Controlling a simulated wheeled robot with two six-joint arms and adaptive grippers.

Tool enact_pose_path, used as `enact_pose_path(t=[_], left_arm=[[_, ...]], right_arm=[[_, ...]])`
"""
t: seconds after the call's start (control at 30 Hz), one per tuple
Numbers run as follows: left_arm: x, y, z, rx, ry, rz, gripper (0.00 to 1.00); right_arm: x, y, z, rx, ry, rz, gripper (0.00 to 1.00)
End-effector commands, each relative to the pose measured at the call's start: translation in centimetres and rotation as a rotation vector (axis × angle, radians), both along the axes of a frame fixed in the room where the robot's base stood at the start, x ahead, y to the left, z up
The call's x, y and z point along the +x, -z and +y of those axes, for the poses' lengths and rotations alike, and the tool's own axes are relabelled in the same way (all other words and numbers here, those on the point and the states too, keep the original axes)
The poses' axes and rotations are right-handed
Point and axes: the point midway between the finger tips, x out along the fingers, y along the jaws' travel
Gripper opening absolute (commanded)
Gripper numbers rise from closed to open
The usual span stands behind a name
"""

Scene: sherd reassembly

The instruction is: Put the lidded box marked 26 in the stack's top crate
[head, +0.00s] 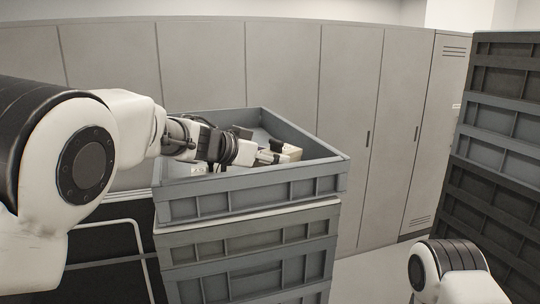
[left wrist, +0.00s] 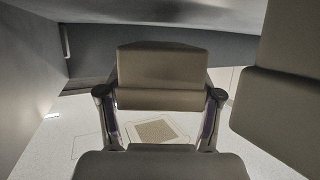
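The stack's top crate (head: 250,193) is grey-blue and open at the top. My left gripper (head: 272,157) reaches over it from the left. In the left wrist view a tan lidded box (left wrist: 161,70) lies between the fingertips of the gripper (left wrist: 160,98), which meet its two sides. A small part of this box shows beyond the gripper in the head view (head: 292,152). No number can be read on it. My right gripper is outside the view; only part of that arm shows at the lower right.
A second tan box (left wrist: 285,75) stands close on the right in the left wrist view. A pale card with a tan square (left wrist: 157,130) lies below. Another crate stack (head: 500,150) stands at the right. Grey lockers (head: 360,120) line the back.

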Motion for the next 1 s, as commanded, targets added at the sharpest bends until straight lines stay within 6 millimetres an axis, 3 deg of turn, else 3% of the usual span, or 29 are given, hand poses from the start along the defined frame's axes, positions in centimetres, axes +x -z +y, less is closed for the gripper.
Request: enact_pose_path(t=[0.03, 0.07, 0.37, 0.53, 0.8, 1.0], left_arm=[[-0.1, 1.6, 0.0, 0.003, 0.0, 0.027, 0.89], [-0.1, 1.7, -0.1, 0.003, 0.0, 0.027, 0.94], [-0.1, 1.7, -0.1, 0.004, 0.0, 0.027, 0.94], [-0.3, 0.3, 0.2, 0.004, 0.0, 0.024, 0.94], [-3.8, -2.3, 4.2, 0.002, -0.001, 0.017, 0.94], [-4.8, -3.0, 5.1, 0.002, 0.002, 0.017, 0.94]], right_arm=[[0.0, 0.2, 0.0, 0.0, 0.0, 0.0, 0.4], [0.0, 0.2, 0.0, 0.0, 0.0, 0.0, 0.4], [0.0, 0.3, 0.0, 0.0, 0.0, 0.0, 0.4], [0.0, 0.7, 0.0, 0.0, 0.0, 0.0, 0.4], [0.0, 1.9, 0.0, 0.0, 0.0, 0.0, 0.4], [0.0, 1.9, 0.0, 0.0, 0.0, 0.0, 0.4]])
